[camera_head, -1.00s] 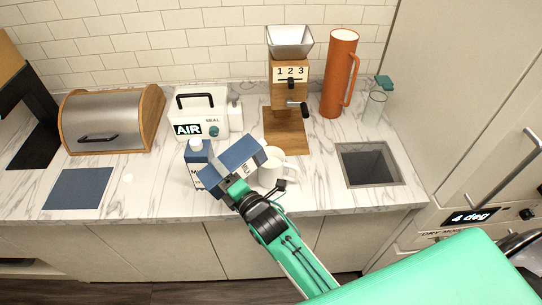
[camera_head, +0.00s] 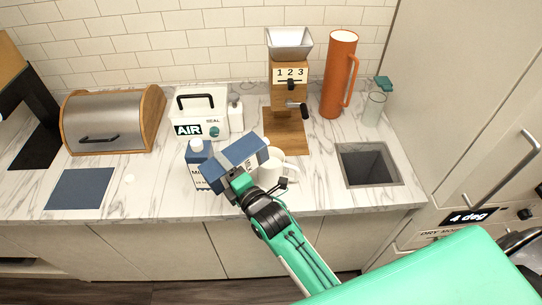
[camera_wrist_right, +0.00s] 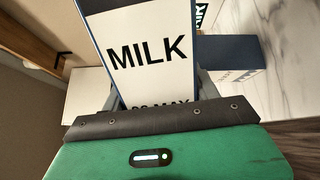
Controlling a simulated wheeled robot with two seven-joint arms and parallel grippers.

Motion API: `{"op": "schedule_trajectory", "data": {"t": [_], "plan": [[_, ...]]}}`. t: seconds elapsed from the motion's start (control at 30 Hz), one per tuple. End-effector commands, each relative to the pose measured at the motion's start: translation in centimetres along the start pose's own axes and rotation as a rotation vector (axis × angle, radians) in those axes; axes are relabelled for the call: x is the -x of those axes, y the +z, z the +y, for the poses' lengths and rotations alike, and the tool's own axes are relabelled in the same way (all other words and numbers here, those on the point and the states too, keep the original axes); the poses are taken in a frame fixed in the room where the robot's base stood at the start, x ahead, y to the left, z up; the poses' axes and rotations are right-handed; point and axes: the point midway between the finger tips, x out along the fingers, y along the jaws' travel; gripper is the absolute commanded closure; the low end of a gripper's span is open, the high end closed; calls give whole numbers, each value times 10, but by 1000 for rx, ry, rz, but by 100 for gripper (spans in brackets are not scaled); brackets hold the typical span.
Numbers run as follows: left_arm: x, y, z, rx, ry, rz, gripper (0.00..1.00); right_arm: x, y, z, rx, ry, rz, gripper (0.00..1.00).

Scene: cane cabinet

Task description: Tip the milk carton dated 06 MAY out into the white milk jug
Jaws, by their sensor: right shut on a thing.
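My right gripper (camera_head: 238,181) is shut on a blue-and-white milk carton (camera_head: 243,152), held tilted far over above the counter. In the right wrist view, the carton (camera_wrist_right: 147,45) reads MILK, with a date line ending in MAY; the gripper partly hides its number. The white milk jug (camera_head: 271,170) stands on the counter at the carton's right end, partly hidden by the carton and gripper. I cannot see milk flowing or inside the jug. A second blue-and-white carton (camera_head: 198,153) with a white cap stands upright behind and left. My left gripper is not in view.
Behind stand a white AIR SEAL box (camera_head: 201,112), a white bottle (camera_head: 236,117), a wooden grinder (camera_head: 288,90) and an orange pitcher (camera_head: 339,75). A sunken dark basin (camera_head: 369,165) lies right of the jug. A bread bin (camera_head: 110,120) and blue mat (camera_head: 79,189) are left.

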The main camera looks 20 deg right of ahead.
Motion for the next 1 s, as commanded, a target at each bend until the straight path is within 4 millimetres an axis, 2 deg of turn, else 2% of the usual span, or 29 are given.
{"op": "schedule_trajectory", "data": {"t": [1.0], "plan": [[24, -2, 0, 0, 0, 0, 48, 0, 3, 20, -138, 1, -1, 73]]}}
